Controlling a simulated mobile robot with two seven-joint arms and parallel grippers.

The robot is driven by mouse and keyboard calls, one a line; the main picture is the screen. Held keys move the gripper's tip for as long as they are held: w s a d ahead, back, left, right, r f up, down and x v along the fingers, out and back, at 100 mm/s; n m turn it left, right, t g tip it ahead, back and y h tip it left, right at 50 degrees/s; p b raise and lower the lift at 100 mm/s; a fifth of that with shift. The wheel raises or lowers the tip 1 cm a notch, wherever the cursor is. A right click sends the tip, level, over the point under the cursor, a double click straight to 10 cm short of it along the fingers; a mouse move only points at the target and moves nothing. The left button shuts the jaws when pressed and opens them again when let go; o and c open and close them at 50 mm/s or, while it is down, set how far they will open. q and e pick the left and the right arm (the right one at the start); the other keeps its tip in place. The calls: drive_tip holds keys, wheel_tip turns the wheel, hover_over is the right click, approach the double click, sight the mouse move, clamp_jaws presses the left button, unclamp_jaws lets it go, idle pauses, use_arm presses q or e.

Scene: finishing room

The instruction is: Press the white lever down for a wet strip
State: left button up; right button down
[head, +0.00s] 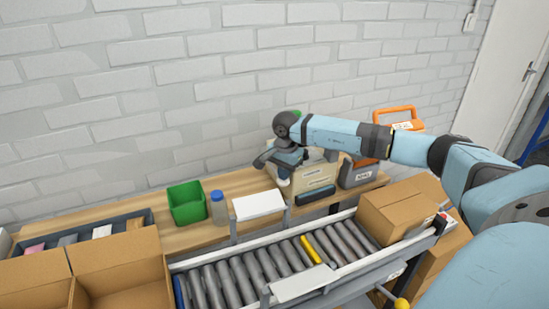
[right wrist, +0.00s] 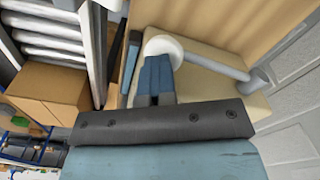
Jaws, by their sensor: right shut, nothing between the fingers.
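The beige tape machine (head: 312,178) stands on the wooden bench against the wall. Its white lever shows in the right wrist view as a round white knob (right wrist: 160,43) on a grey rod (right wrist: 215,64) that runs to a pivot at the machine's side. In the head view the knob (head: 284,182) shows just below my right gripper (head: 284,170). My right gripper is shut and empty, fingers pointing down, tips at the knob in the right wrist view (right wrist: 156,62). I cannot tell whether they touch it. No paper strip is clearly visible. My left gripper is not in view.
A white plate (head: 258,204), a bottle (head: 218,208) and a green bin (head: 187,203) stand left of the machine. A roller conveyor (head: 235,277) with a cardboard box (head: 398,212) runs in front.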

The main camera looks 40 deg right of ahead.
sight(284, 183)
drive_tip(key=shift+s+a+f, duration=0.2)
drive_tip(key=shift+a+f, duration=0.05)
drive_tip(key=shift+f, duration=0.35)
drive_tip(key=shift+s+a+f, duration=0.2)
drive_tip(key=shift+f, duration=0.35)
drive_tip(key=shift+f+b, duration=0.25)
drive_tip(key=shift+b, duration=0.1)
drive_tip(key=shift+d+f, duration=0.1)
drive_tip(key=shift+w+d+r+p, duration=0.15)
drive_tip(key=shift+w+r+p, duration=0.1)
drive_tip(key=shift+r, duration=0.25)
drive_tip(key=shift+w+d+r+p, duration=0.15)
drive_tip(key=shift+r+p, duration=0.1)
drive_tip(key=shift+r, duration=0.2)
drive_tip(key=shift+w+d+r+p, duration=0.3)
drive_tip(key=shift+w+r, duration=0.1)
drive_tip(key=shift+w, duration=0.15)
drive_tip(key=shift+w+r, duration=0.1)
drive_tip(key=shift+r, duration=0.3)
drive_tip(key=shift+r+p, duration=0.45)
drive_tip(key=shift+r, duration=0.35)
wheel_tip(284, 183, up, 6)
drive_tip(key=w+p, duration=0.1)
drive_tip(key=p, duration=0.1)
drive_tip(key=shift+w+d+r+p, duration=0.15)
drive_tip(key=shift+w+d+p, duration=0.15)
drive_tip(key=shift+d+p, duration=0.15)
